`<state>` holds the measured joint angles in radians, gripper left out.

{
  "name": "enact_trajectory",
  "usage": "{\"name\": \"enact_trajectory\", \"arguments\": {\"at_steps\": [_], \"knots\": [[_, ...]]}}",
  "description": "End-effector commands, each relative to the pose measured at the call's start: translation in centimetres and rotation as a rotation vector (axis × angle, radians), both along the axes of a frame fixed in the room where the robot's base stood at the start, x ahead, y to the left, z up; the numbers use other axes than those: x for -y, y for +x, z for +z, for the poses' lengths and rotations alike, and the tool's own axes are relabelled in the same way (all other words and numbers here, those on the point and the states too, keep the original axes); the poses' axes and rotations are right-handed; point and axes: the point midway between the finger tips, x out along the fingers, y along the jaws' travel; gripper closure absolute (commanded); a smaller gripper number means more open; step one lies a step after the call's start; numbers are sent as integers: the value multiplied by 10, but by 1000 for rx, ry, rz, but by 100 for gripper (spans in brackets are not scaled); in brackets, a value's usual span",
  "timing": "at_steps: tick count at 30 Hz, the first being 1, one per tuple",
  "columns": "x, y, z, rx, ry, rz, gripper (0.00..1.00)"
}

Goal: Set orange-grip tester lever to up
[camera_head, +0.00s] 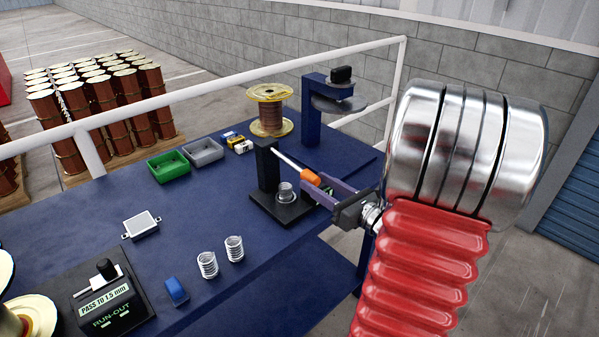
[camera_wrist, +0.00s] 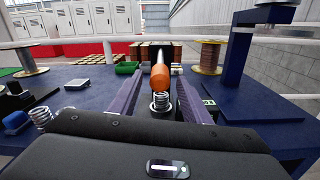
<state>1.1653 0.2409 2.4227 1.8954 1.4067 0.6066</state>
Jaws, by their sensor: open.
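The tester (camera_head: 267,170) is a dark post on a black base, standing on the blue table. Its lever is a metal rod with an orange grip (camera_head: 311,177), sloping down to the right from the post top. A spring (camera_head: 286,192) stands on the tester base below the lever. My gripper (camera_head: 317,186) is open, its purple fingers around or close beside the orange grip. In the wrist view the orange grip (camera_wrist: 159,77) lies between the two fingers (camera_wrist: 158,84), with a gap on each side. I cannot tell whether either finger touches it.
Loose springs (camera_head: 207,264), a blue block (camera_head: 176,291) and a run-out gauge (camera_head: 105,297) are at the front. Green (camera_head: 168,166) and grey (camera_head: 203,152) trays and a copper spool (camera_head: 270,108) are behind. A blue stand (camera_head: 313,110) rises at the back right. A white railing (camera_head: 230,80) borders the table.

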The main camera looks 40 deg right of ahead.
Motion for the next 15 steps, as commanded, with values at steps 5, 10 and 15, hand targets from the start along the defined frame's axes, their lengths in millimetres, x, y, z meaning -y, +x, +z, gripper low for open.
{"name": "enact_trajectory", "arguments": {"at_steps": [5,10,15], "knots": [[-2,22,0,0,1,3,57],[-3,42,0,0,0,3,57],[-3,62,0,0,1,2,57]]}}
